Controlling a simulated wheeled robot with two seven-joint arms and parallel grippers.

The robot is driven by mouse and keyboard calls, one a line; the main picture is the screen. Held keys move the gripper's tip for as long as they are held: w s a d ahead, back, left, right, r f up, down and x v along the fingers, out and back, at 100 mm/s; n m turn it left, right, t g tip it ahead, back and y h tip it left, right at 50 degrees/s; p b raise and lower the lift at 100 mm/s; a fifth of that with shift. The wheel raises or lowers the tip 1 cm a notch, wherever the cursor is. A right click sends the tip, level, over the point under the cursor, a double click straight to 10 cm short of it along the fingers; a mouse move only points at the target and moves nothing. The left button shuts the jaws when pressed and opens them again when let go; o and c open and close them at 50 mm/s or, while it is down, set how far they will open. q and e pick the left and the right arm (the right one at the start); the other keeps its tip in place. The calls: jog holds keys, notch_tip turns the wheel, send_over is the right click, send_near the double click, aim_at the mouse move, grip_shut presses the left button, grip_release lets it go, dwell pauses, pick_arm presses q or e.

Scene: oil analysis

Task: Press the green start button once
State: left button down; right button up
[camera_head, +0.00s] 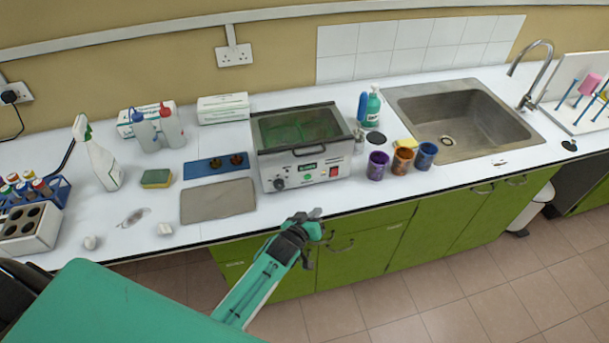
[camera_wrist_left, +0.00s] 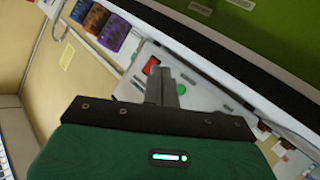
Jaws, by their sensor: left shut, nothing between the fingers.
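The white bath machine (camera_head: 302,185) stands on the counter with a dark-rimmed basin on top. Its front panel carries a dark knob (camera_head: 279,184), a green label or display (camera_head: 307,168) and a small red control (camera_head: 334,171). The red control also shows in the left wrist view (camera_wrist_left: 151,66). My right gripper is not in view.
Purple, orange and blue cups (camera_head: 401,161) stand right of the machine, beside the sink (camera_head: 462,125). A grey mat (camera_head: 218,201) lies left of it. Green cabinets (camera_head: 364,246) are below the counter edge. Several bottles stand at the back.

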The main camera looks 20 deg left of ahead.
aim_at(308, 177)
pick_arm(q)
jog(key=shift+w+r, duration=0.3)
jog(key=shift+r, duration=0.4)
jog(key=w+a, duration=0.1)
jog(key=w, duration=0.1)
jog(key=w+a+b, duration=0.1)
jog(key=w, duration=0.1)
jog(key=w+a+b, duration=0.1)
jog(key=w+a, duration=0.1)
jog(key=shift+a+f, duration=0.1)
jog(key=shift+w+a+b, duration=0.35)
jog(key=shift+w+a, duration=0.05)
jog(key=shift+w, duration=0.2)
dwell(0.5)
jog(key=shift+w, duration=0.1)
dwell(0.9)
